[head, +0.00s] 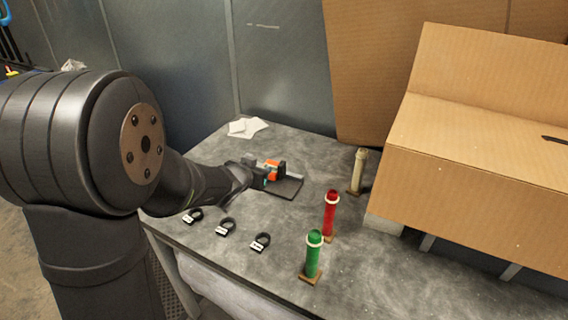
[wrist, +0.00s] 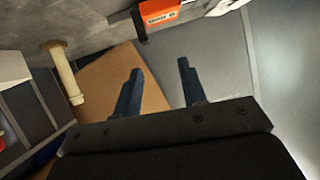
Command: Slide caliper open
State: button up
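The orange caliper (head: 272,168) with black ends sits at the black plate (head: 287,188) on the grey table. My gripper (head: 262,175) is close beside it in the head view and partly covers it. In the wrist view, the caliper's orange body (wrist: 158,12) with white lettering shows at the top edge, cut off by the frame, with a black part at its left. My gripper (wrist: 160,78) also shows there, its two fingers apart and nothing between them. The caliper lies beyond the fingertips; I cannot tell the exact gap. Its far side is hidden.
Green (head: 313,256), red (head: 330,214) and cream (head: 357,171) posts stand upright to the right. Several black rings with white tags (head: 226,227) lie along the front edge. A large cardboard box (head: 475,190) fills the right side. White papers (head: 247,128) lie at the back.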

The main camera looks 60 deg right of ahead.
aim_at(281, 164)
jog(key=shift+m+g+h, duration=0.3)
jog(key=shift+g+h, duration=0.2)
jog(key=shift+g, duration=0.3)
jog(key=x, duration=0.5)
jog(key=s+x, duration=0.1)
jog(key=x, duration=0.4)
jog(key=f+x, duration=0.1)
jog(key=x, duration=0.4)
jog(key=shift+s+d+f, duration=0.1)
jog(key=shift+s+d, duration=0.05)
grip_shut()
